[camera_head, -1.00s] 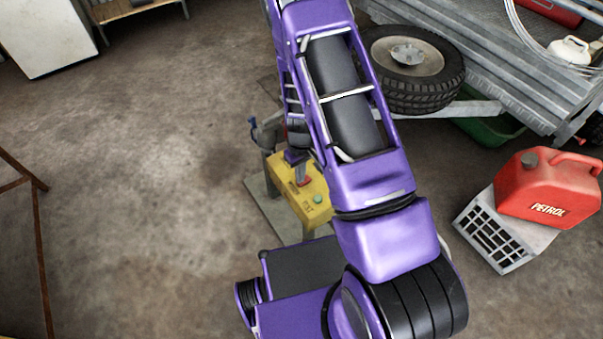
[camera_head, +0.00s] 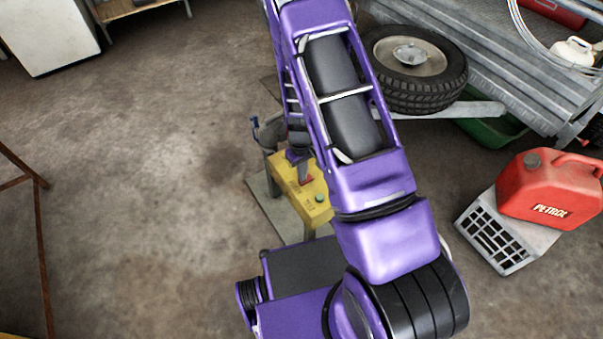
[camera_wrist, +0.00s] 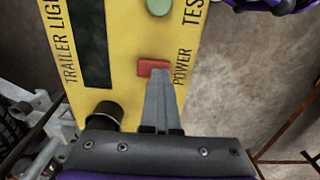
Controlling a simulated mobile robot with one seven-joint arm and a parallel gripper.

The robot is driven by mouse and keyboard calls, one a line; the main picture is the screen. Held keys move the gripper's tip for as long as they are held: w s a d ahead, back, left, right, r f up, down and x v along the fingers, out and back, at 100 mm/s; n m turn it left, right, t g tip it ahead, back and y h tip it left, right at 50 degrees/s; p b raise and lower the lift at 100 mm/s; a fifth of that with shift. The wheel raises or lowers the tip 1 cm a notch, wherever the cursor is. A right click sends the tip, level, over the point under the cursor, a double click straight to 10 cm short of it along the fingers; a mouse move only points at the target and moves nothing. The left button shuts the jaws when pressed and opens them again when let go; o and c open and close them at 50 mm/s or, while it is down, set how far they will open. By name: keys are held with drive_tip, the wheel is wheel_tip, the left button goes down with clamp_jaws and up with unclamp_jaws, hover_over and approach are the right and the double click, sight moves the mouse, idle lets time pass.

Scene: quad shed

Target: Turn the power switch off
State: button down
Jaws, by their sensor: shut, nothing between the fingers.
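The yellow control box (camera_head: 300,190) stands on a post left of my arm in the head view. In the wrist view its face (camera_wrist: 120,45) carries the words TRAILER LIGHTS, TEST and POWER. The red power switch (camera_wrist: 153,67) sits beside the word POWER. My gripper (camera_wrist: 157,80) is shut and empty, with its fingertips right at the near edge of the red switch. I cannot tell whether they touch it. The head view shows my gripper (camera_head: 296,157) over the box, partly hidden by the arm. The switch's on or off position is not clear.
A green button (camera_wrist: 160,7) is by the word TEST, and a dark knob (camera_wrist: 106,115) is left of my fingers.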

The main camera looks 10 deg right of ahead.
sight(309, 176)
drive_tip(key=shift+w+d+f, duration=0.1)
drive_tip(key=shift+d+f, duration=0.2)
drive_tip(key=shift+d, duration=0.6)
wheel_tip(309, 176, up, 15)
drive_tip(key=a+p, duration=0.2)
drive_tip(key=p, duration=0.2)
drive_tip(key=shift+s+f, duration=0.2)
drive_tip(key=shift+a, duration=0.15)
drive_tip(key=d+y, duration=0.1)
drive_tip(key=d, duration=0.1)
drive_tip(key=shift+w+d+r+y+b, duration=0.1)
drive_tip(key=shift+w+d+y+b, duration=0.2)
drive_tip(key=shift+w+d+y, duration=0.1)
drive_tip(key=f, duration=0.4)
drive_tip(key=a+f+b, duration=0.1)
drive_tip(key=f, duration=0.4)
drive_tip(key=f+b, duration=0.1)
drive_tip(key=f, duration=0.4)
drive_tip(key=shift+s+a, duration=0.3)
drive_tip(key=shift+a, duration=0.1)
